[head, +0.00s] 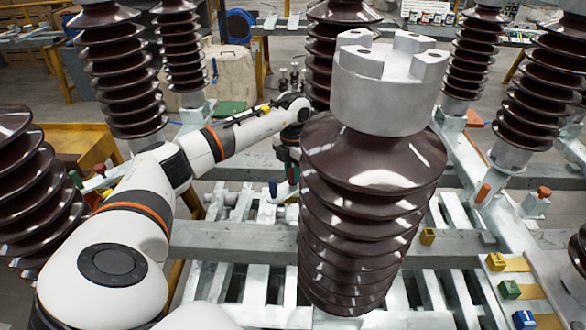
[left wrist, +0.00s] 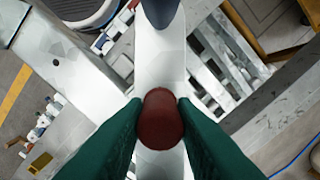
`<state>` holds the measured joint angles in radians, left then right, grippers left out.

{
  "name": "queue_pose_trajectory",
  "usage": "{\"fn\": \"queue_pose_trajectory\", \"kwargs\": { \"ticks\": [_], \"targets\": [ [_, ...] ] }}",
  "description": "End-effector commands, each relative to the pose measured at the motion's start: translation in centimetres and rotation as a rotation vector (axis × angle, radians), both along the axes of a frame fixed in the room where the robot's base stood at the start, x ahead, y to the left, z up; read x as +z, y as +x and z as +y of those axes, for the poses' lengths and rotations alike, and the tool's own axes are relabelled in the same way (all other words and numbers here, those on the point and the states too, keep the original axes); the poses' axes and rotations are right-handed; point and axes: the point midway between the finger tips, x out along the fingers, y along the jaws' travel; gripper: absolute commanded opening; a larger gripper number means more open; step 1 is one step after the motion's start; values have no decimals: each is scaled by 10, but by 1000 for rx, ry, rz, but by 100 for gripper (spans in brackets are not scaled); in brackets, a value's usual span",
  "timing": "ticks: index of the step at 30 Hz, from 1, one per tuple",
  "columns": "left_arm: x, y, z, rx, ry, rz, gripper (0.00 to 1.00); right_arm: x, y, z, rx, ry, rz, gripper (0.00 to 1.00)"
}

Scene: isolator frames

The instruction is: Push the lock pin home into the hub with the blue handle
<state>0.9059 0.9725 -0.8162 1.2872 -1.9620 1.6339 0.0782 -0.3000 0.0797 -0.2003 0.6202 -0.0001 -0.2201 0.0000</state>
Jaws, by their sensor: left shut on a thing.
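In the left wrist view the two green fingers of my left gripper (left wrist: 160,128) are closed around a dark red rounded handle (left wrist: 160,112). In the head view my left gripper (head: 287,158) is beyond the middle, partly hidden by the big brown insulator. A red handle (head: 292,176) shows just below it. A blue handle (head: 272,187) stands just left of the red one, apart from the fingers. A dark blue-grey rounded end (left wrist: 161,10) shows at the top of the left wrist view, ahead of the fingers. The lock pin and hub bore cannot be made out. My right gripper is not in view.
The large brown ribbed insulator (head: 372,215) with a grey metal cap (head: 385,95) blocks much of the middle. Other insulators stand around it. Grey beams (head: 240,238) cross below. Yellow (head: 496,261), green (head: 509,289) and blue (head: 524,319) blocks lie at the right.

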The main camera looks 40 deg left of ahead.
Motion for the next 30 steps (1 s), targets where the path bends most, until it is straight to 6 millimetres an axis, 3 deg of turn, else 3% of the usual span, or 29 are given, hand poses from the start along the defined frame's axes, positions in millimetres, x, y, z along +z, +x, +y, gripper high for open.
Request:
{"fn": "queue_pose_trajectory", "kwargs": {
  "ticks": [15, 16, 20, 30],
  "targets": [
    [-11, 0, 0, 0, 0, 1, 0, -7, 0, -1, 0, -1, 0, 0],
    [-11, 0, 0, 0, 0, 1, 26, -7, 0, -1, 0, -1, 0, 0],
    [-11, 0, 0, 0, 0, 1, 48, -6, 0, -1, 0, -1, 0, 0],
    [-8, 0, 0, 0, 0, 0, 50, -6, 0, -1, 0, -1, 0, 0]
  ]
}}
